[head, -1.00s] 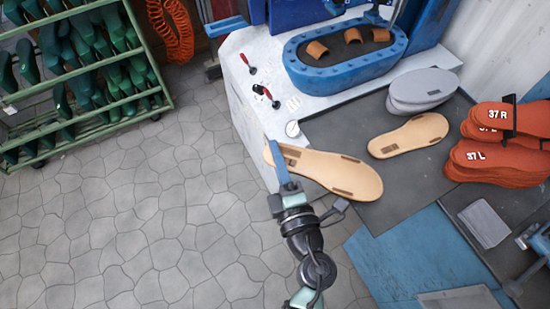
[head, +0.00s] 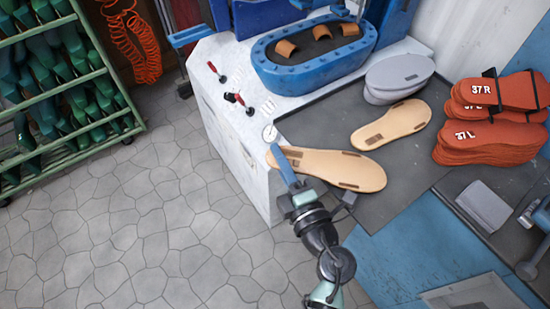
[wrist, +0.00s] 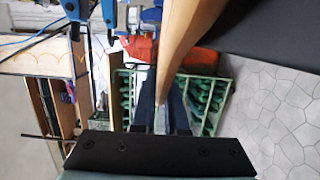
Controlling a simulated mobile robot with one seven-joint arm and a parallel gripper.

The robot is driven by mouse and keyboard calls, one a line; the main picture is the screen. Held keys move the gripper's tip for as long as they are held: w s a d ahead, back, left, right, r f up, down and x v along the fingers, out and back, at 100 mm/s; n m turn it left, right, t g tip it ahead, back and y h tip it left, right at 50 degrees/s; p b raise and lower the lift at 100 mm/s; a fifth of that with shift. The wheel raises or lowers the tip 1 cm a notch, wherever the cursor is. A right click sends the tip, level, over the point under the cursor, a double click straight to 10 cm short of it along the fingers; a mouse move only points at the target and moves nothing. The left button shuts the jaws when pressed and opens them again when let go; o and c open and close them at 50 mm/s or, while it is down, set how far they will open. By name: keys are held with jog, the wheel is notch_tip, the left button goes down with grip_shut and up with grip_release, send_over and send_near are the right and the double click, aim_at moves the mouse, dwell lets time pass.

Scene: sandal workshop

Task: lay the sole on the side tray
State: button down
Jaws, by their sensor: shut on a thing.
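My gripper (head: 284,168) is shut on the left end of a tan sole (head: 340,170), which has dark patches near its ends. In the head view the held sole lies across the front edge of the white bench and the dark grey flat surface (head: 320,130), which may be the side tray. Its height above that surface is hard to tell. A second tan sole (head: 391,124) lies flat there. In the wrist view the held sole (wrist: 183,45) shows edge-on between the fingers.
A blue press basin (head: 315,75) with brown pieces stands behind. Grey soles (head: 400,75) and stacked orange soles (head: 480,140) lie to the right, with a grey block (head: 485,205) nearer. A green rack (head: 60,100) stands at the left. Dark surface is bare between these.

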jog(key=shift+f, duration=0.3)
dwell(0.6)
jog(key=c, duration=0.6)
grip_release()
jog(key=shift+c, duration=0.2)
jog(key=p+v, duration=0.1)
jog(key=v, duration=0.7)
jog(key=shift+p, duration=0.35)
dwell(1.0)
jog(key=o, duration=0.6)
jog(key=shift+c, duration=0.2)
